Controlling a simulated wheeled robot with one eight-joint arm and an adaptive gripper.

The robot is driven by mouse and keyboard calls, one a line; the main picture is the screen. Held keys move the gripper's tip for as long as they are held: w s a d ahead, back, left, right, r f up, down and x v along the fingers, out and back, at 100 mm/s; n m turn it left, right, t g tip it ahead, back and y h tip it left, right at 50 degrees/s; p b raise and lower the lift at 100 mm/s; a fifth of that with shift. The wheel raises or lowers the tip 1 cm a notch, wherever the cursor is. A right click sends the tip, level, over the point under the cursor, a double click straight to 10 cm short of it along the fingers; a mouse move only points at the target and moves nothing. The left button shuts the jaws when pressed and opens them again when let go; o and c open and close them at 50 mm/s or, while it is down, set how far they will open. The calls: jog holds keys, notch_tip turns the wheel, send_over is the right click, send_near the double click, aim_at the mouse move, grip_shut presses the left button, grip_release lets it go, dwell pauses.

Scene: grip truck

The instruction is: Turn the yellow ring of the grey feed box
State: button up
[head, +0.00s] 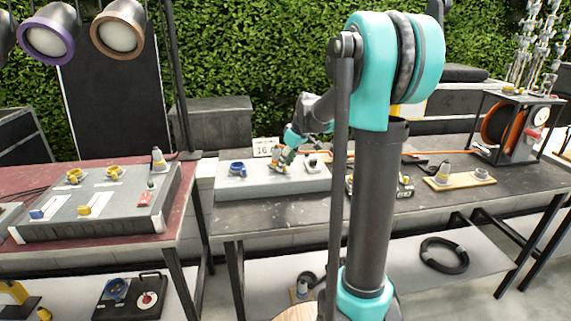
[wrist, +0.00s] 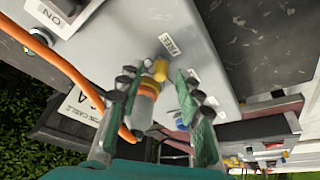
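The grey feed box (head: 250,188) stands on the middle table and fills much of the wrist view (wrist: 115,45). A yellow part (wrist: 160,70), seemingly the yellow ring, sits on its top beside a small white label. A grey plug with an orange band (wrist: 147,98) lies in line with the yellow part, between my fingers; whether they are joined is unclear. My gripper (wrist: 157,82) is open, one finger on each side of the plug. The left finger is close to the plug, with a visible gap at the right finger. In the head view my gripper (head: 286,158) is low over the box.
An orange cable (wrist: 75,72) runs along the box at left in the wrist view. A blue socket (head: 237,168), a switch (head: 312,161) and a white sign (head: 265,147) are near my gripper. A larger grey panel (head: 95,210) stands on the red table at left.

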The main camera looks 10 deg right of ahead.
jog(key=shift+f, duration=0.15)
jog(key=shift+c, duration=0.2)
grip_shut()
jog(key=shift+a, duration=0.1)
jog(key=m, duration=0.1)
jog(key=a+m+h, duration=0.1)
jog(key=m, duration=0.1)
jog(key=a+m+t, duration=0.1)
jog(key=shift+s, duration=0.25)
jog(key=a+m+h, duration=0.1)
jog(key=m, duration=0.1)
jog(key=shift+a+m, duration=0.15)
jog(key=shift+m, duration=0.25)
jog(key=shift+w+a+m+h, duration=0.15)
jog(key=shift+a+m+h, duration=0.25)
jog(key=shift+m, duration=0.4)
jog(key=shift+w+a+m+h, duration=0.1)
jog(key=shift+a+m+h, duration=0.25)
jog(key=shift+m, duration=0.45)
